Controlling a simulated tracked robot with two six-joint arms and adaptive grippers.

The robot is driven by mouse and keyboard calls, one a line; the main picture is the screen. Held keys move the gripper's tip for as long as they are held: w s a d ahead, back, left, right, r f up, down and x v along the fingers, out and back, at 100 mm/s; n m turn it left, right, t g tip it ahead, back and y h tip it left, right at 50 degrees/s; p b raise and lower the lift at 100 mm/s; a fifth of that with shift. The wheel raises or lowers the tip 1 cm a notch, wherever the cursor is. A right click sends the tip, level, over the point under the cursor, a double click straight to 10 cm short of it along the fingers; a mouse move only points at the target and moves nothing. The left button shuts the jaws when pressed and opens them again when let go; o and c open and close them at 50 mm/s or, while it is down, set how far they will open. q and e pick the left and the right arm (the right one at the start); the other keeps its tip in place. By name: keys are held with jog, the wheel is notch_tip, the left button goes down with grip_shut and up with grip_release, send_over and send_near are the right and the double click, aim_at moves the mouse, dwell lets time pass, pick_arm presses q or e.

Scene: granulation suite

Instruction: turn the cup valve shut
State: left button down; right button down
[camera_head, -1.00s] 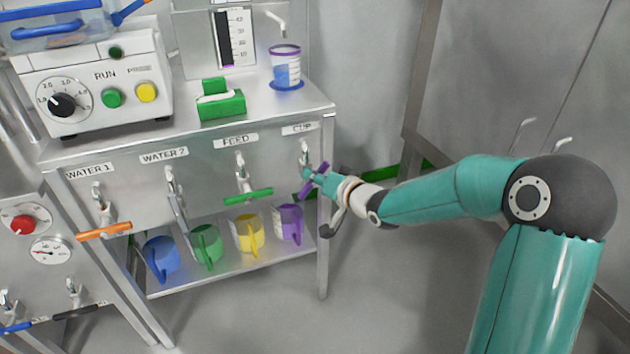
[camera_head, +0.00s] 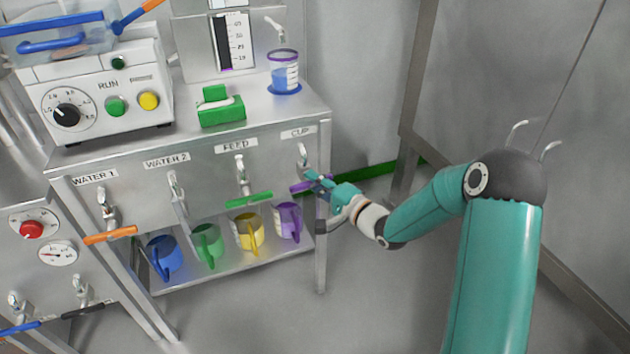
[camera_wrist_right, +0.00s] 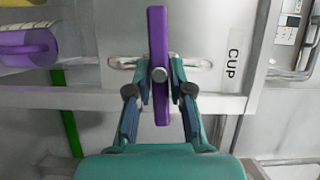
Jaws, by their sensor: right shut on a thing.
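The cup valve's purple handle (camera_head: 302,187) is on the cabinet front below the CUP label (camera_head: 297,133). It lies about level, crosswise to its tap. My right gripper (camera_head: 318,182) reaches it from the right and is shut on it. In the right wrist view, the purple handle (camera_wrist_right: 158,30) stands between the two fingers of my right gripper (camera_wrist_right: 159,98), parallel to the lettering of the CUP label (camera_wrist_right: 232,55). The fingers partly cover the handle in the head view. My left gripper is not in view.
The feed valve's green handle (camera_head: 249,199) and the water 1 valve's orange handle (camera_head: 110,235) lie crosswise. Several coloured jugs stand on the lower shelf (camera_head: 225,273). A purple-rimmed measuring cup (camera_head: 284,72) holding blue liquid stands on top. The floor to the right is open.

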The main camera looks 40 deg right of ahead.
jog(key=shift+d+f+m, duration=0.2)
jog(key=shift+m, duration=0.3)
jog(key=c, duration=1.1)
grip_release()
jog(key=shift+o, duration=0.2)
jog(key=shift+a+r, duration=0.1)
jog(key=shift+s, duration=0.1)
jog(key=s+d, duration=0.2)
jog(key=s, duration=0.9)
jog(key=shift+s, duration=0.35)
